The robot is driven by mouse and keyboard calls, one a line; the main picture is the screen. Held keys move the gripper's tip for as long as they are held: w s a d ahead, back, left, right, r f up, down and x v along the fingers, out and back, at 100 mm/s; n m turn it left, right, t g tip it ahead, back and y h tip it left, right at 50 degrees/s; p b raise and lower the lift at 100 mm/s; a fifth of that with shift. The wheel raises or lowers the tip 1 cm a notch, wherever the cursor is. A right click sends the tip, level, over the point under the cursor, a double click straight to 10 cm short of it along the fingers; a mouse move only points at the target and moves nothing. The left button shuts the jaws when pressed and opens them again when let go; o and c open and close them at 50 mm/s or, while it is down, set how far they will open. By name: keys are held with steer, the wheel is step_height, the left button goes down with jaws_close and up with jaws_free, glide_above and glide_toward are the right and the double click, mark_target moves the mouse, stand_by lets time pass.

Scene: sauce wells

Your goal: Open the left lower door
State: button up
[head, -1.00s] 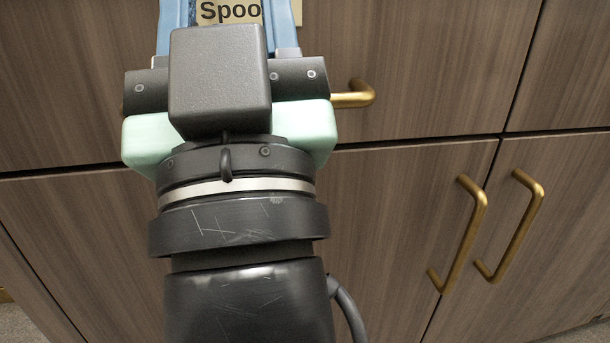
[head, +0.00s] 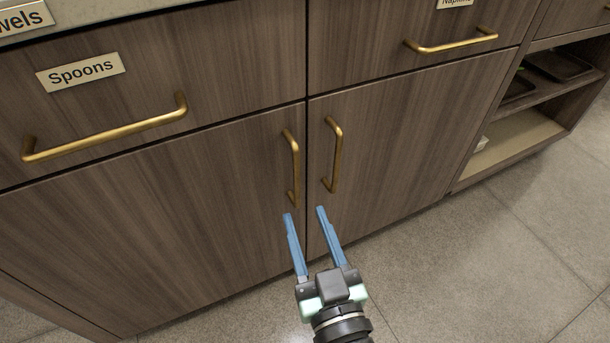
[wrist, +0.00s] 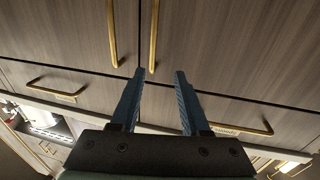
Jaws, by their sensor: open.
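The left lower door (head: 160,225) is brown wood grain under the Spoons drawer and looks shut. Its upright brass handle (head: 292,168) is near its right edge, beside the seam with the right lower door (head: 400,140). My gripper (head: 304,212) has two blue fingers, open and empty, just below the handles in the head view. The wrist view looks inverted, with drawers below the doors. There, the left door's handle (wrist: 153,35) has its end between the fingertips of my gripper (wrist: 159,72). I cannot tell how far the fingers are from the handle.
The right lower door's brass handle (head: 333,155) stands close beside the left one. The Spoons drawer's handle (head: 105,128) and another drawer handle (head: 450,44) stick out above. Open shelves (head: 530,100) are at the right. The tiled floor (head: 480,270) in front is clear.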

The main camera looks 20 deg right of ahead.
mark_target(298, 178)
steer(key=w+d, duration=0.1)
steer(key=w, duration=0.2)
steer(key=w+d+f+b, duration=0.1)
steer(key=w, duration=0.3)
steer(key=w+d+f+b, duration=0.1)
steer(key=w, duration=0.3)
steer(key=shift+w+f, duration=0.1)
steer(key=shift+w, duration=0.15)
jaws_close()
stand_by(1.4)
